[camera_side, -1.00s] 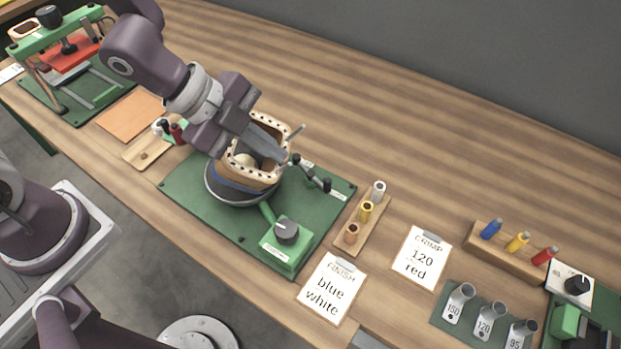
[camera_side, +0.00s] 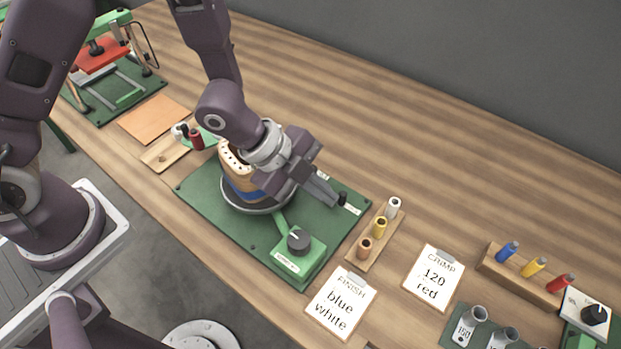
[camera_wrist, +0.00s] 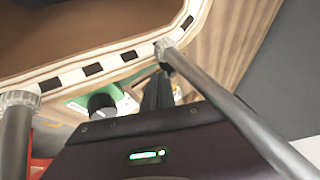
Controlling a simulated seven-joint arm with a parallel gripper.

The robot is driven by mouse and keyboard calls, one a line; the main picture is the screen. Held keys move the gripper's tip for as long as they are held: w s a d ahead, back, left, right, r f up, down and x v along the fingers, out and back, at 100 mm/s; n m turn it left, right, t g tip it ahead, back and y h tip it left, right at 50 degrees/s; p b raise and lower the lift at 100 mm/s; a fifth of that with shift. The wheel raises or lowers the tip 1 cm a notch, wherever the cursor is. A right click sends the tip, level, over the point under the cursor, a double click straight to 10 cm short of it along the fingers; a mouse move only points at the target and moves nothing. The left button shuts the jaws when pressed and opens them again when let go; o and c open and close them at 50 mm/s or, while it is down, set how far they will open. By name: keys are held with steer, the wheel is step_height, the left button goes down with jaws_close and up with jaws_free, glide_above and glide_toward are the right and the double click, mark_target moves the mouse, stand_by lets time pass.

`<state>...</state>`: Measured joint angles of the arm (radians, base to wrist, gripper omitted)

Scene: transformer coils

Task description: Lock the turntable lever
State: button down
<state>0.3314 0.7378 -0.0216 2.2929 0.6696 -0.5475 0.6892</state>
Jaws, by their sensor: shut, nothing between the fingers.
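The turntable (camera_side: 258,210) stands on a green base plate (camera_side: 207,207) and carries a tan coil with a blue band (camera_side: 238,180). The lever is at the right side of the turntable, mostly hidden behind my gripper. Its dark knob end (camera_side: 343,198) shows at the fingertips. My gripper (camera_side: 336,200) is shut and empty, low over the right part of the plate. I cannot tell whether it touches the lever. In the wrist view the dark fingers (camera_wrist: 158,92) are together beneath the coil's dotted rim (camera_wrist: 93,69).
A green box with a dark dial (camera_side: 299,240) sits at the plate's front corner. A wooden rack of spools (camera_side: 380,228) and a FINISH card (camera_side: 341,301) lie to the right. In the wrist view, grey rods (camera_wrist: 225,100) pass close to my gripper.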

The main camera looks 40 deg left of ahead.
steer(key=shift+w+d+f, duration=0.1)
steer(key=shift+f, duration=0.15)
